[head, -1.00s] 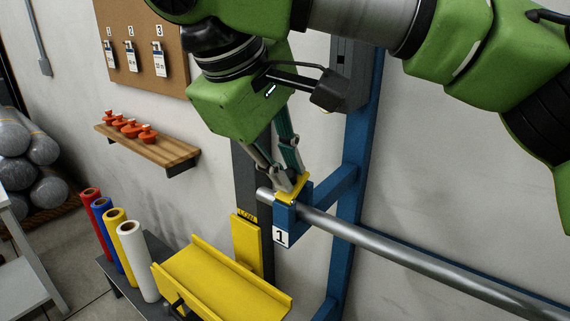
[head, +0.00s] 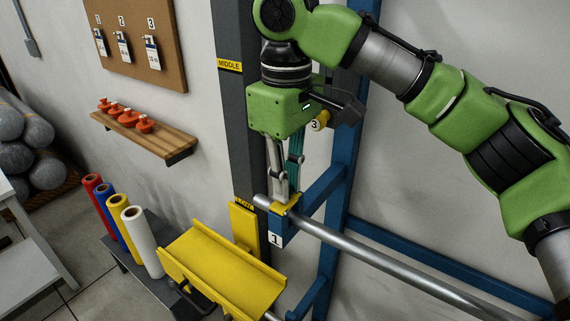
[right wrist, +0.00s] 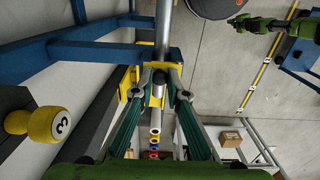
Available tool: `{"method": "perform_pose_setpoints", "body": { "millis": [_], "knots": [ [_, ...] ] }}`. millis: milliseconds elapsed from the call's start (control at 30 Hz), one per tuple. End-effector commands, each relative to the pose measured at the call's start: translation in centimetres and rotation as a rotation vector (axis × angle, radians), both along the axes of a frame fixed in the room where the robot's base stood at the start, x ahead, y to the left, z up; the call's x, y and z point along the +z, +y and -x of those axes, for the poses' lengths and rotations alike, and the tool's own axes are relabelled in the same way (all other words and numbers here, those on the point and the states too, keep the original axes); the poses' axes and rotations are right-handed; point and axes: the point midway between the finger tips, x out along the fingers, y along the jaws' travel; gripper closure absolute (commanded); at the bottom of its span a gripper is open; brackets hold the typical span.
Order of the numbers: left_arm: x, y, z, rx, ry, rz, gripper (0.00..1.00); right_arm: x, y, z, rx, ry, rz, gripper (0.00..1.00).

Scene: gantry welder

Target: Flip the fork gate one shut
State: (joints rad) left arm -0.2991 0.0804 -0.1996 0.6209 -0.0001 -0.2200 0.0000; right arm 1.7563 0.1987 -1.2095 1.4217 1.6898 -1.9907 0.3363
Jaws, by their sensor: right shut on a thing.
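The blue fork marked 1 (head: 277,240) holds a long steel bar (head: 372,256) in front of the dark post. The yellow fork gate one (head: 290,207) is at the top of this fork, by the bar, and mostly hidden by my fingers. My right gripper (head: 283,200) points down and is shut on the gate. In the right wrist view its fingers (right wrist: 164,92) close in beside yellow metal and the bar (right wrist: 163,35). I cannot tell the gate's exact angle. A green arm, apparently my left, shows small at the upper right there; its gripper (right wrist: 236,20) is unclear.
A yellow trough (head: 225,268) stands below and left of the fork. Coloured rolls (head: 142,242) stand on a dark stand beside it. A blue upright (head: 343,165) is close behind my gripper. A yellow knob marked 3 (head: 320,121) is near my wrist.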

Motion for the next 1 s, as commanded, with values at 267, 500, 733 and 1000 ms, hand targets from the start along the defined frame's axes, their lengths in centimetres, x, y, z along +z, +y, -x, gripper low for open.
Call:
{"method": "perform_pose_setpoints", "body": {
  "millis": [267,500,733,1000],
  "knots": [
    [0.67,0.0,0.03,0.0,0.001,0.0,1.0,-0.21,-0.12,-0.08,0.0,0.027,-0.016,1.0],
    [0.63,-0.02,0.06,0.0,0.001,0.0,1.0,-0.26,-0.12,-0.08,0.0,0.027,-0.016,1.0],
    [0.62,-0.03,0.1,0.0,0.001,0.001,1.0,-0.2,-0.1,-0.08,0.0,0.025,-0.016,0.7],
    [0.62,0.02,0.39,0.0,0.005,0.0,1.0,-0.13,-0.09,-0.09,0.0,0.024,-0.016,0.7]
  ]
}}
